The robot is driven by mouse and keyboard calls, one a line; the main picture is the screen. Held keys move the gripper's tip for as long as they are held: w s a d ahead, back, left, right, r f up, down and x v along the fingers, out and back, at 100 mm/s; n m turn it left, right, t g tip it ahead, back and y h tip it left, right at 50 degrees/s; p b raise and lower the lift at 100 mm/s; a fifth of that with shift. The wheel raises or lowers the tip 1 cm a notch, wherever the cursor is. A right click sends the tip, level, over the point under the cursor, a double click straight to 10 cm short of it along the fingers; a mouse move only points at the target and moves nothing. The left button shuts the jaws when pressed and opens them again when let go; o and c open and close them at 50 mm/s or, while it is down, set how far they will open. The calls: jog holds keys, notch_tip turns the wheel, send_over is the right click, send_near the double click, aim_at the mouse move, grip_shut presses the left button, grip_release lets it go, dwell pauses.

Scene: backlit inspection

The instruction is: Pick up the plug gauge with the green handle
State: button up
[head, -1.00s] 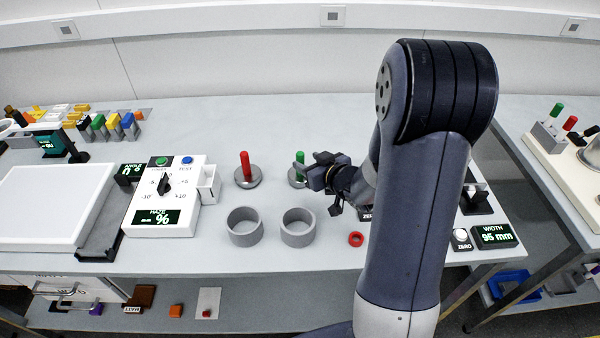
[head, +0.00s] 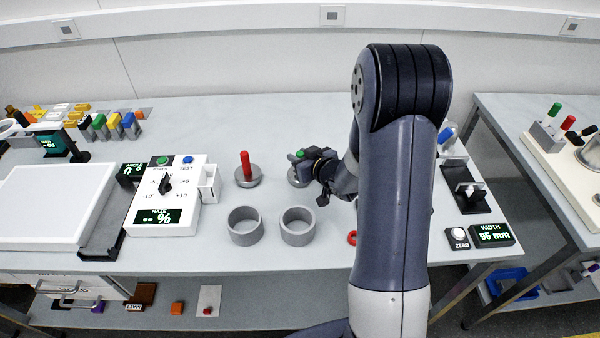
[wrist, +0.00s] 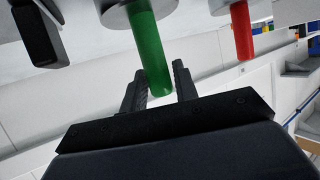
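The plug gauge with the green handle (head: 300,153) stands on the table in the head view; my gripper (head: 301,160) is at its handle and hides much of it. In the wrist view the green handle (wrist: 149,48) and part of its grey base (wrist: 111,15) show. The handle's end lies between the two fingers of my gripper (wrist: 159,88), which are open with a small gap on each side. A second plug gauge with a red handle (head: 245,165) stands upright to the left; it is at the upper right of the wrist view (wrist: 242,30).
Two grey rings (head: 245,226) (head: 298,226) stand in front of the gauges. The white haze meter (head: 165,200) is left of the red gauge. The table behind the gauges is clear.

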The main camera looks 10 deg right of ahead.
grip_shut()
jog(key=shift+r, duration=0.1)
